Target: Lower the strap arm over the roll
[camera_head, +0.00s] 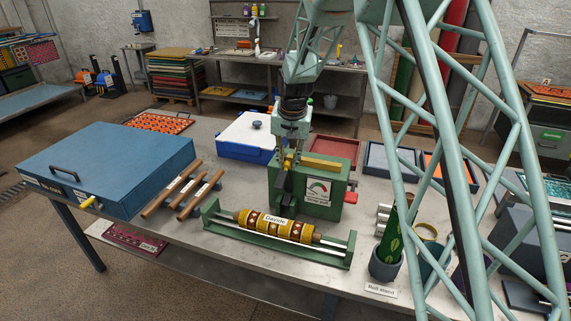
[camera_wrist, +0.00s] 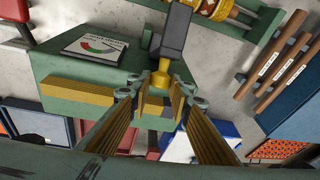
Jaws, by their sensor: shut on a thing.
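A green machine (camera_head: 316,205) with a dial gauge stands mid-table. A dark grey block (camera_head: 284,188) with a yellow stem sits at its left front; it looks like the strap arm, though I cannot be sure. My gripper (camera_head: 288,158) is above it, pointing down. In the wrist view, my gripper (camera_wrist: 160,95) is closed around the yellow stem (camera_wrist: 161,78), with the dark grey block (camera_wrist: 174,32) beyond the fingertips. The fingers partly hide the stem.
A blue case (camera_head: 115,160) and wooden rods (camera_head: 172,190) lie to the left. A white-and-blue box (camera_head: 240,135) is behind. Trays (camera_head: 385,160) and a cup with a green roll (camera_head: 386,262) stand to the right. Bare tabletop lies left of the cradle.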

